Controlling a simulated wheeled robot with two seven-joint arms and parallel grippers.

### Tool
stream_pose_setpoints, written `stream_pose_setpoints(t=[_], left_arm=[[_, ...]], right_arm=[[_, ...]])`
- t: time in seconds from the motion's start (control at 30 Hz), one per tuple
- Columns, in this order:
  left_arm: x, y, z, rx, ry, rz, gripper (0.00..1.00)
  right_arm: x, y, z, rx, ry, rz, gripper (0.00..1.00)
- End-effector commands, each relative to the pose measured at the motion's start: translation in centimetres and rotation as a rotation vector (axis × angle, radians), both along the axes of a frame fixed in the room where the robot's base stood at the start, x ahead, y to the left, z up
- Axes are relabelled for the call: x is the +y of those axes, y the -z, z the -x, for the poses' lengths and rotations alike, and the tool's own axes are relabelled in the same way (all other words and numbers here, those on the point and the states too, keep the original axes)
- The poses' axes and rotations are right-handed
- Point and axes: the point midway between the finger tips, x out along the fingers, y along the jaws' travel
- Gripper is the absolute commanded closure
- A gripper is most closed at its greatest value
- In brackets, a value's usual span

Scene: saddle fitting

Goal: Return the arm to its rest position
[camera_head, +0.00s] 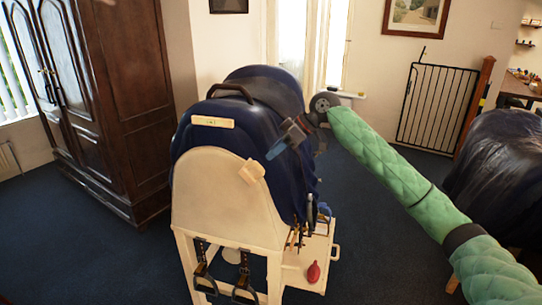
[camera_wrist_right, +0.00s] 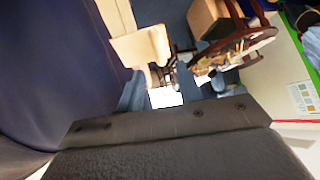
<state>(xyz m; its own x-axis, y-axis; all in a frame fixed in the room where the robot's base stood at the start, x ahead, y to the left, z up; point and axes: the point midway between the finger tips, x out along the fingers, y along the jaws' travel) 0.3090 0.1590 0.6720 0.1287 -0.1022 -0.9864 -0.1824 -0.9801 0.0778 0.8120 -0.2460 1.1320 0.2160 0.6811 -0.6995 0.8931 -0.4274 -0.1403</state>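My right arm (camera_head: 392,172), in a green quilted sleeve, reaches in from the right. My right gripper (camera_head: 297,148) is beside the right flank of the dark blue saddle-shaped form (camera_head: 262,88) on the cream stand (camera_head: 222,200). A small cream block (camera_head: 252,171) sits at the stand's front edge, just left of the gripper. A similar cream piece (camera_wrist_right: 141,46) shows beyond the fingers in the wrist view. My left gripper is not in view.
A low shelf (camera_head: 312,258) with a red bulb-shaped item (camera_head: 313,272) adjoins the stand. Stirrups (camera_head: 204,279) hang in front. A dark wardrobe (camera_head: 110,95) stands left. A dark covered form (camera_head: 500,165) is at right.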

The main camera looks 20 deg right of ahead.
Motion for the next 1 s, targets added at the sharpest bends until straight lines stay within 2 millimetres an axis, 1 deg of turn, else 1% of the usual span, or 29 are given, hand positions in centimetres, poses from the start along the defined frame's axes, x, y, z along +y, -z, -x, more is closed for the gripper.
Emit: stream_pose_setpoints(t=[0.37,0.53,0.67,0.77,0.87,0.93,1.0], left_arm=[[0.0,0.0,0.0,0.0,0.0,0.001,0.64],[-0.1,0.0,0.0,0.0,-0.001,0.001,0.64],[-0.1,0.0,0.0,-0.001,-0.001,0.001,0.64],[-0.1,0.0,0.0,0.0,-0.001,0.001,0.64],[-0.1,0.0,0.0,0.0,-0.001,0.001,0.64],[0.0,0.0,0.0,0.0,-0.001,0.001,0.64],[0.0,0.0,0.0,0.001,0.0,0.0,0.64]], right_arm=[[0.0,0.0,0.0,0.0,0.0,0.0,0.65],[-0.1,0.1,0.1,0.033,0.028,-0.003,0.65],[-1.1,0.7,-0.7,0.033,0.099,0.057,0.65],[-1.9,1.0,-1.1,0.003,0.159,0.125,0.65],[-2.7,0.5,-1.4,-0.054,0.227,0.197,0.65],[-3.4,-0.3,-1.6,-0.106,0.279,0.247,0.65],[-3.5,-1.4,-1.7,-0.163,0.329,0.285,0.65]])
